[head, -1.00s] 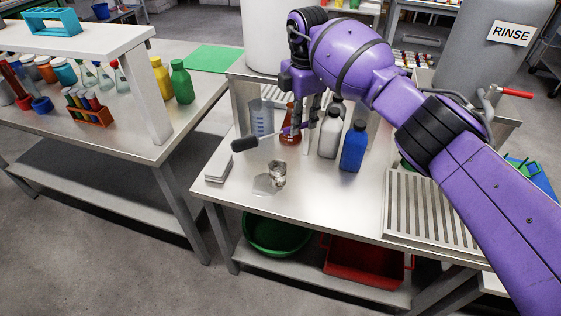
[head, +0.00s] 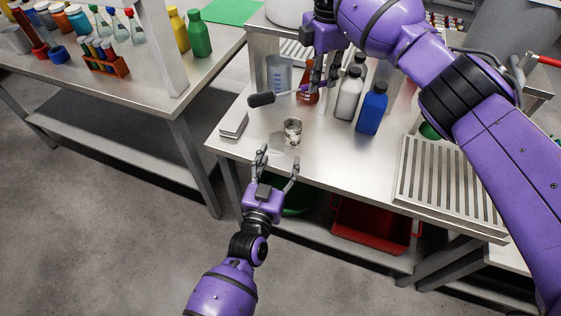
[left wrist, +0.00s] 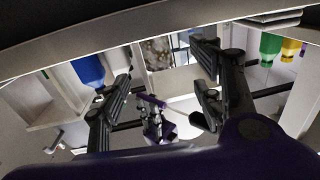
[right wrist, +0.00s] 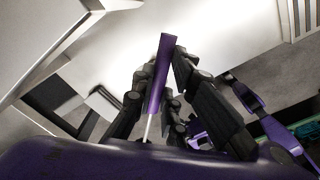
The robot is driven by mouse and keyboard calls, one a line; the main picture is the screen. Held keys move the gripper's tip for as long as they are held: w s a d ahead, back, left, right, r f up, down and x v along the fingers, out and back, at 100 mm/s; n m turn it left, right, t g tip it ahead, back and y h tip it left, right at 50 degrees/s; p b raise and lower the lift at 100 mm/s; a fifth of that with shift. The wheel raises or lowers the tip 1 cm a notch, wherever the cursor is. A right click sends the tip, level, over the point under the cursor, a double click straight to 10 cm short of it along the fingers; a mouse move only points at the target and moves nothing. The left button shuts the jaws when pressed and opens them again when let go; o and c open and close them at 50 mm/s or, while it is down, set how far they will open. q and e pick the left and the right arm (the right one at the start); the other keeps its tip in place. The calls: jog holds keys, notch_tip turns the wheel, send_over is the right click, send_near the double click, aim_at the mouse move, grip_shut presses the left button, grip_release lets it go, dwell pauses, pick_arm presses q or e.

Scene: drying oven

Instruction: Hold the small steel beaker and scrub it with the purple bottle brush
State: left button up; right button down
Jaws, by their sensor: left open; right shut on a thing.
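The small steel beaker (head: 292,132) stands upright on the steel table near its front edge. My left gripper (head: 276,164) is open and empty, just in front of the beaker and apart from it. My right gripper (head: 317,84) is shut on the purple bottle brush, above the table behind the beaker. The brush's dark head (head: 261,100) points left, above and behind the beaker. The purple handle (right wrist: 160,72) shows between the fingers in the right wrist view. In the left wrist view, a mottled metallic patch beyond the open fingers may be the beaker.
A grey-white bottle (head: 349,96) and a blue bottle (head: 372,108) stand right of the beaker. An orange flask (head: 308,93) and a clear graduated beaker (head: 279,74) are behind. A pale flat stack (head: 233,125) lies left. A slatted drain board (head: 450,185) is at right.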

aim_at(291, 137)
pick_arm(q)
jog(key=shift+w+d, duration=0.2)
jog(key=shift+d, duration=0.15)
jog(key=shift+w+d, duration=0.15)
jog(key=shift+w, duration=0.2)
jog(key=x, duration=1)
jog(key=shift+w+f, duration=0.15)
jog(key=shift+w, duration=0.25)
jog(key=c, duration=1.4)
